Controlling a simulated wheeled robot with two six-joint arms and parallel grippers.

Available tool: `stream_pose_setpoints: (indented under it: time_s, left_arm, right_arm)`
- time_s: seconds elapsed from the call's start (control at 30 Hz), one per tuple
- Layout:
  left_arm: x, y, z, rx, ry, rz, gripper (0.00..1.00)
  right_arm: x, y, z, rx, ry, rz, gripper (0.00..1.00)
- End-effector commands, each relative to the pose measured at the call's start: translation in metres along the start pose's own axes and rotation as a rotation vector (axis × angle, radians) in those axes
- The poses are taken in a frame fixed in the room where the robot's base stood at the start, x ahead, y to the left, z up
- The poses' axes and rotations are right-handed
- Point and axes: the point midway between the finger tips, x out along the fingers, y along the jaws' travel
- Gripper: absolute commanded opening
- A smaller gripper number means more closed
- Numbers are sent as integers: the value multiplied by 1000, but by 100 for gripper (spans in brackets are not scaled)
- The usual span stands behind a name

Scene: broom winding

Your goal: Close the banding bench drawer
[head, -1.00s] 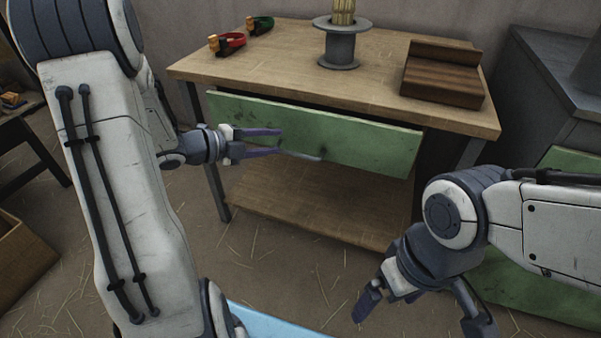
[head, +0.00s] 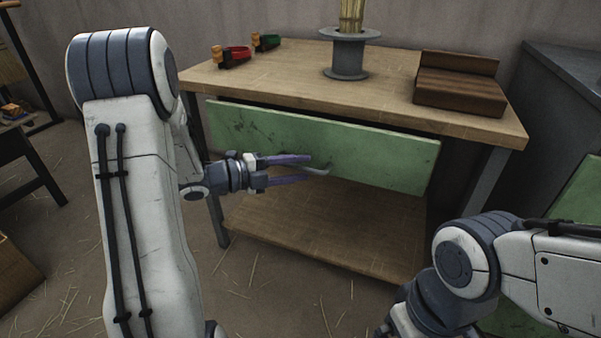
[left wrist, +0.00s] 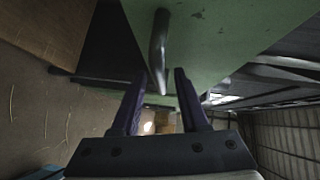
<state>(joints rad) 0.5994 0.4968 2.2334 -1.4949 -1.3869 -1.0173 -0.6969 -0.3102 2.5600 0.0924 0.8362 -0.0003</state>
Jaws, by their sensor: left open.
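The green drawer front (head: 370,155) hangs under the wooden bench top, with a dark gap along its upper edge. How far it stands out is hard to tell. Its curved grey handle (head: 318,171) is at the middle of the front. My left gripper (head: 308,168) is open at the handle, one finger above and one below it in the head view. In the left wrist view the handle (left wrist: 159,50) lies ahead, lined up between the two fingers; contact cannot be made out. My right gripper's fingers are below the picture edge in the head view.
The bench (head: 300,85) carries a grey spool holder (head: 347,55) with straw, a brown wooden block (head: 460,90), and a red band (head: 237,54) and green band (head: 268,42). A lower shelf (head: 320,225) lies under the drawer. A dark cabinet (head: 560,100) stands at the right.

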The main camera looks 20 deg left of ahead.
Motion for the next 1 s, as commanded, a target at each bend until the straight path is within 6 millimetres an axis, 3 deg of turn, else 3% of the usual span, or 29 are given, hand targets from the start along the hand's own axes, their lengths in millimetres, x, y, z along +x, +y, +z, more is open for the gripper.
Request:
stream_pose_setpoints:
  time_s: [0.33,0.37,0.47,0.5,1.0]
  left_arm:
    - [7,-1,0,0,1,0,44]
    - [7,-1,0,0,1,0,40]
    - [7,-1,0,0,1,0,2]
    - [7,0,0,0,1,0,0]
    - [7,0,0,-1,1,0,0]
  right_arm:
    - [2,0,0,0,0,0,100]
    - [2,0,0,0,0,0,100]
    - [2,0,0,0,0,0,100]
    - [2,0,0,0,0,0,100]
    - [2,0,0,0,0,0,100]
